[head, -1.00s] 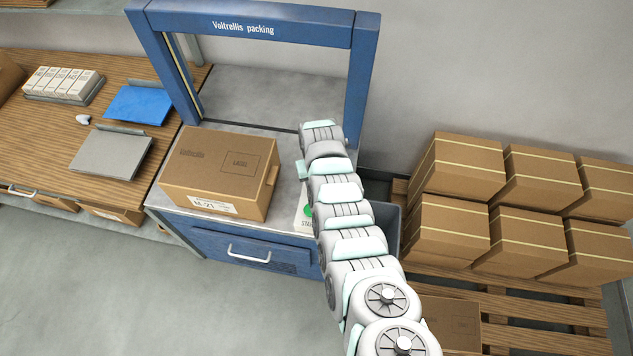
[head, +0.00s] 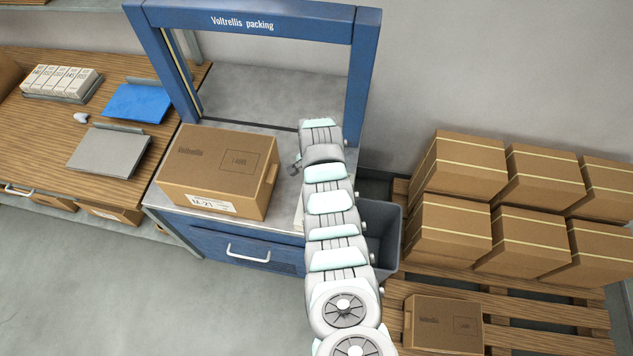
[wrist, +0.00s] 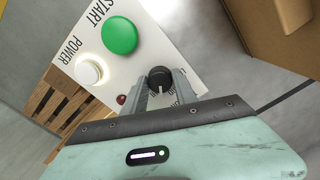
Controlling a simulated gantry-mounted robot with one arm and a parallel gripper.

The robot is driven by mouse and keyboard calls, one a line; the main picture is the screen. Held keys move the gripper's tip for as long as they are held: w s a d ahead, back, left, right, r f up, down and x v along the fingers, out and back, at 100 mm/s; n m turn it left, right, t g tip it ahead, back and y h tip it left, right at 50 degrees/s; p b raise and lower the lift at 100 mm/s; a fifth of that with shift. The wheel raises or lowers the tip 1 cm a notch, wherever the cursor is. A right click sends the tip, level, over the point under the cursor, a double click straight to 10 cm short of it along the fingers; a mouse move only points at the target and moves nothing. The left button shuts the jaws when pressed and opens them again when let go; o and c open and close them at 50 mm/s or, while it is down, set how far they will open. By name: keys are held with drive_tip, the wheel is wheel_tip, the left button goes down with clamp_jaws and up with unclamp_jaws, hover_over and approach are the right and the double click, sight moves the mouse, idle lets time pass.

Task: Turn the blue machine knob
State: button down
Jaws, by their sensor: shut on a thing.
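The blue machine (head: 245,22) is a blue frame marked "Voltrellis packing" over a grey worktop. In the wrist view its white control panel (wrist: 112,62) bears a black knob (wrist: 160,75) with a pale pointer line toward my gripper. My gripper (wrist: 161,86) has one finger on each side of the knob and is shut on it. A green START button (wrist: 120,35), a white POWER button (wrist: 88,71) and a small red light (wrist: 121,99) are beside it. In the head view my arm hides the knob and most of the panel.
A cardboard box (head: 220,170) sits on the worktop left of my arm. A grey bin (head: 385,238) stands to the right. Several strapped boxes (head: 458,165) stand on a wooden pallet (head: 550,312). A wooden bench (head: 35,125) is on the left.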

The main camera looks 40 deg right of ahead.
drive_tip(key=m+p, duration=0.1)
drive_tip(key=m, duration=0.2)
drive_tip(key=shift+m, duration=0.8)
drive_tip(key=shift+p, duration=0.3)
drive_tip(key=c, duration=1)
unclamp_jaws()
drive_tip(key=shift+o, duration=0.2)
wheel_tip(320, 180, up, 11)
